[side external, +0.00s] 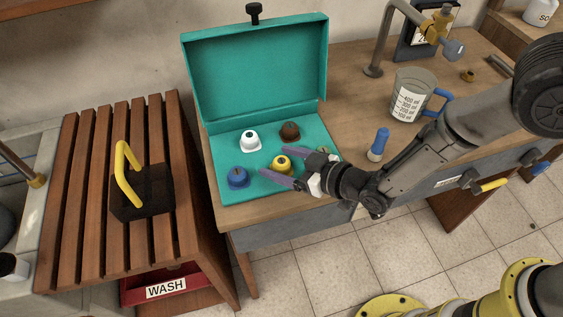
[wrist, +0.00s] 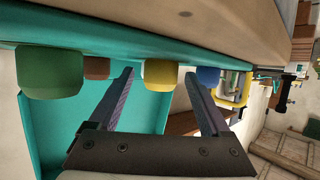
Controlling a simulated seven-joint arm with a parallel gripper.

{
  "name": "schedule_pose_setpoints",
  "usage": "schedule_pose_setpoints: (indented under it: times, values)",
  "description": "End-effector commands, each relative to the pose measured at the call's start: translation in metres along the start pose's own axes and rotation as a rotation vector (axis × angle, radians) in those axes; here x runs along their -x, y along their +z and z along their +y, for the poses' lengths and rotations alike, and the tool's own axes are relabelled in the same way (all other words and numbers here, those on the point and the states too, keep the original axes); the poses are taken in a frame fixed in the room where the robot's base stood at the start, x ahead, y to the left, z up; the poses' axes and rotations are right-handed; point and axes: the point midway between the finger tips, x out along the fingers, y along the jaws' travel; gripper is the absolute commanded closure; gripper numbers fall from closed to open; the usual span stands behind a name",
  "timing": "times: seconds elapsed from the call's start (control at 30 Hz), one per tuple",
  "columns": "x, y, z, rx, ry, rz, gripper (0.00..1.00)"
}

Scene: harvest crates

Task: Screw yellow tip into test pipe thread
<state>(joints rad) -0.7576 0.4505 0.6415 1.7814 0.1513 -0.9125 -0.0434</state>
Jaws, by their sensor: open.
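The yellow tip (side external: 282,164) sits in the open teal case (side external: 222,192), and it also shows in the wrist view (wrist: 160,74). My gripper (side external: 273,160) is open, with one purple finger on each side of the yellow tip. In the wrist view the yellow tip appears between the fingertips (wrist: 160,72), with a visible gap on each side, so it is not gripped. A bent grey pipe (side external: 380,45) stands at the back of the bench, near a brass fitting (side external: 436,28). I cannot tell which part is the test pipe thread.
The case also holds a white tip (side external: 249,140), a brown tip (side external: 290,131), a blue tip (side external: 238,177) and a green tip (wrist: 52,73). A measuring jug (side external: 408,98) and a blue-handled tool (side external: 379,142) stand to the right. A slatted wooden rack (side external: 80,180) is left.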

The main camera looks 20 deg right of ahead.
Motion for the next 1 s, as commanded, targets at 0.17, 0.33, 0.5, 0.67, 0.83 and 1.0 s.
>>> schedule_pose_setpoints:
  times: [0.17,0.33,0.5,0.67,0.83,1.0]
  values:
    - [-0.0069,0.0001,0.0003,0.000,0.000,0.000,0.18]
    - [-0.0065,-0.0001,0.0002,0.000,0.000,0.000,0.20]
    - [-0.0063,-0.0001,0.0001,0.000,0.000,0.000,0.51]
    - [-0.0062,-0.0001,0.0000,0.000,0.000,0.000,0.80]
    - [-0.0062,-0.0003,0.0000,0.000,0.000,0.001,1.00]
    - [-0.0062,-0.0004,0.0000,0.000,0.000,0.001,1.00]
